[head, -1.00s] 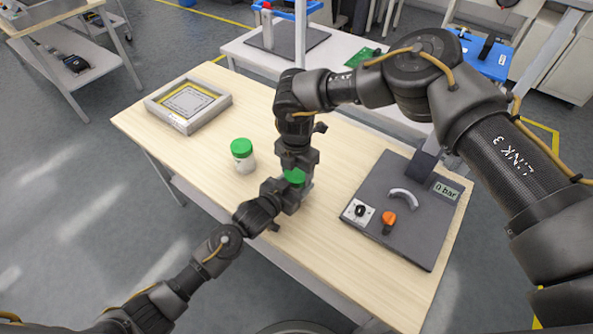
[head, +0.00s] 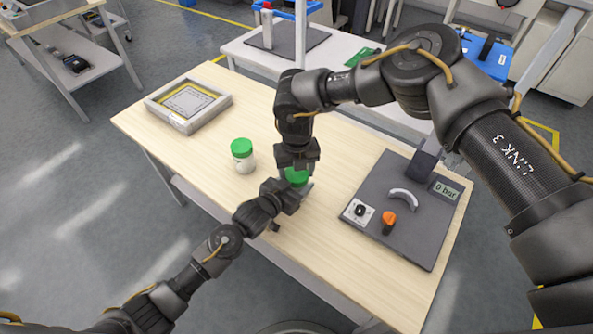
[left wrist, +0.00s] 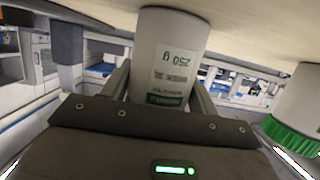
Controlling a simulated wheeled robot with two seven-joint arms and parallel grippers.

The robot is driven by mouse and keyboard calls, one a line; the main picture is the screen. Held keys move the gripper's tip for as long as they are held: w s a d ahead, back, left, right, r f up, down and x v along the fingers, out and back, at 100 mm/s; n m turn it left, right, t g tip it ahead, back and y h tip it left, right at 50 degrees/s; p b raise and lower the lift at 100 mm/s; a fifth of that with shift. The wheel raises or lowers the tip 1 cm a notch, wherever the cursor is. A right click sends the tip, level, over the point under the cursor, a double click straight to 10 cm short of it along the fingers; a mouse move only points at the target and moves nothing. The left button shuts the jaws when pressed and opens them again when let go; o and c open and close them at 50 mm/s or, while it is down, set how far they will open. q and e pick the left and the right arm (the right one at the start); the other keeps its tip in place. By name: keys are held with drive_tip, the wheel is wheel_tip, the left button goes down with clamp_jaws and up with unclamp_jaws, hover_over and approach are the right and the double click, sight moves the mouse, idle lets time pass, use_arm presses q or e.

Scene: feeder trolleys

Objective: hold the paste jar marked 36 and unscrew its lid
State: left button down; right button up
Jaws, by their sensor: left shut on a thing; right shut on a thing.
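A paste jar with a green lid (head: 297,176) stands at the middle of the wooden table, mostly hidden by my grippers. My left gripper (head: 296,190) is shut on the jar's body from the front left. In the left wrist view the white jar body (left wrist: 172,45) sits between the fingers, with an upside-down label reading 250 g; I cannot read a 36. My right gripper (head: 297,165) points down from above and is shut on the green lid. I cannot tell whether the lid is loose.
A second green-lidded white jar (head: 243,155) stands to the left; it also shows in the left wrist view (left wrist: 299,112). A grey tray (head: 222,107) lies at the back left. A dark panel (head: 420,222) with an orange knob and a "0 bar" display lies right.

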drive_tip(key=o, duration=1.1)
drive_tip(key=shift+a+r, duration=0.1)
drive_tip(key=shift+r, duration=0.45)
wheel_tip(320, 180, up, 4)
drive_tip(key=shift+f, duration=0.25)
use_arm(q)
drive_tip(key=shift+c, duration=1.6)
unclamp_jaws()
drive_tip(key=shift+s+a, duration=0.1)
drive_tip(key=v, duration=1)
drive_tip(key=shift+s+a+r, duration=0.15)
drive_tip(key=shift+s, duration=0.1)
use_arm(e)
drive_tip(key=shift+f, duration=0.3)
